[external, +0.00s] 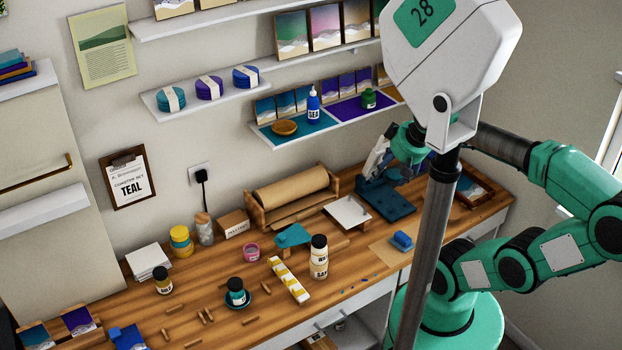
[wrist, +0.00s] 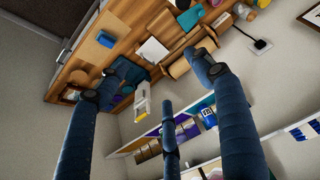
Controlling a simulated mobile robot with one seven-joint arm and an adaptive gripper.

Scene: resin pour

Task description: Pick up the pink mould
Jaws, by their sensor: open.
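The pink mould (external: 251,252) is a small round pink piece standing on the wooden workbench, left of the teal piece. In the wrist view a small pink patch shows at the top edge; I cannot tell if it is the mould. My gripper (wrist: 150,85) has dark blue fingers spread wide in the wrist view, with nothing between them. In the external view the wrist end is at the back right of the bench, above the dark blue stand and partly hidden by my column. It is well to the right of the mould and apart from it.
A paper roll (external: 291,196) lies behind. Shelves (external: 205,90) hang above. The dark blue stand (external: 386,197) is at the right.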

